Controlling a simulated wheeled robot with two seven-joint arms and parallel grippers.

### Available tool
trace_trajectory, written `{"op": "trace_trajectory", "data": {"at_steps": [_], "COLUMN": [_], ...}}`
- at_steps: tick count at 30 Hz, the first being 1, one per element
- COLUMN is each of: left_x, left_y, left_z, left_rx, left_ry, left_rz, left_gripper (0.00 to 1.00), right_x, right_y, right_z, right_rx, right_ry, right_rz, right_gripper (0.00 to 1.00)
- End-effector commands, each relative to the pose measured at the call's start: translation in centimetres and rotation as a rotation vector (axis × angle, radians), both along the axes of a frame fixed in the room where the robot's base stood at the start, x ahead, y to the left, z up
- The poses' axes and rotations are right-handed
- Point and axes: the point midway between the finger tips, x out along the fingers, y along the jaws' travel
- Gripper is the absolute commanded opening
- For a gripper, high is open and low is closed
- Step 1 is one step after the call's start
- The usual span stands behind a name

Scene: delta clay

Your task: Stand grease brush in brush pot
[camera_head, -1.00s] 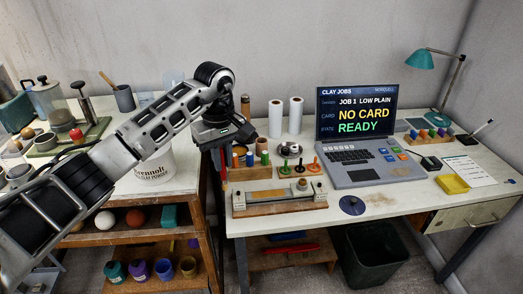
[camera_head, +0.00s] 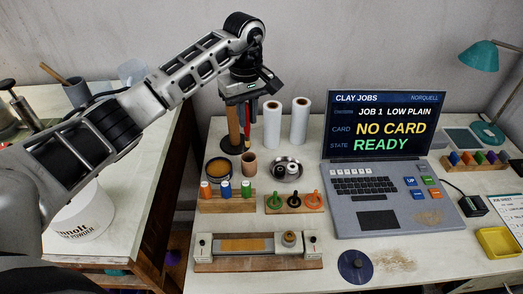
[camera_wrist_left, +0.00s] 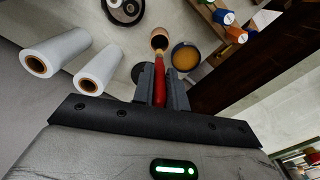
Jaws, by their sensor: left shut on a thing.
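My left gripper (camera_head: 247,103) is shut on the red handle of the grease brush (camera_head: 247,131), which hangs down from it above the left part of the bench. The red handle (camera_wrist_left: 160,84) also shows between the fingers in the left wrist view. A small brown pot (camera_head: 249,165), which looks like the brush pot, stands on the bench below the brush and shows in the wrist view (camera_wrist_left: 160,39) just past its far end. I cannot tell whether the brush's lower end is over or beside the pot. My right gripper is not in view.
An amber-filled tin (camera_head: 219,171) stands left of the pot, and a brown post (camera_head: 233,130) behind. Two white rolls (camera_head: 272,124) and a metal dish (camera_head: 287,170) stand to the right. A rack of colored spools (camera_head: 226,199) is in front. A laptop (camera_head: 385,185) is farther right.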

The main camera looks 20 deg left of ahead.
Motion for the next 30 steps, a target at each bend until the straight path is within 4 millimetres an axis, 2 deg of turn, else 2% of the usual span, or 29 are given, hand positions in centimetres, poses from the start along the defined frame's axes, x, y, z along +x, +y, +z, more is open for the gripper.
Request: {"op": "trace_trajectory", "data": {"at_steps": [9,17,21,24,30], "left_x": [-0.2,-0.1,-0.1,-0.1,-0.1], "left_y": [-0.1,0.0,-0.1,0.0,0.0], "left_z": [-5.0,-7.3,-9.3,-10.0,-10.0], "left_rx": [-0.001,-0.001,-0.002,0.0,0.001], "left_ry": [0.005,0.004,0.004,0.001,0.001], "left_rz": [0.001,0.0,0.001,-0.001,-0.001], "left_gripper": [0.0,0.0,0.0,0.0,0.0], "right_x": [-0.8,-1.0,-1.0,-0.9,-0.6], "right_y": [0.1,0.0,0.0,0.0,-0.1], "right_z": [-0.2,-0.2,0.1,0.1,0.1], "right_rx": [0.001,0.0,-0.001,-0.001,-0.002], "right_ry": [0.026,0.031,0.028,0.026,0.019], "right_rz": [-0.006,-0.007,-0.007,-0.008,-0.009], "right_gripper": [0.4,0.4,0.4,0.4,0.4]}}
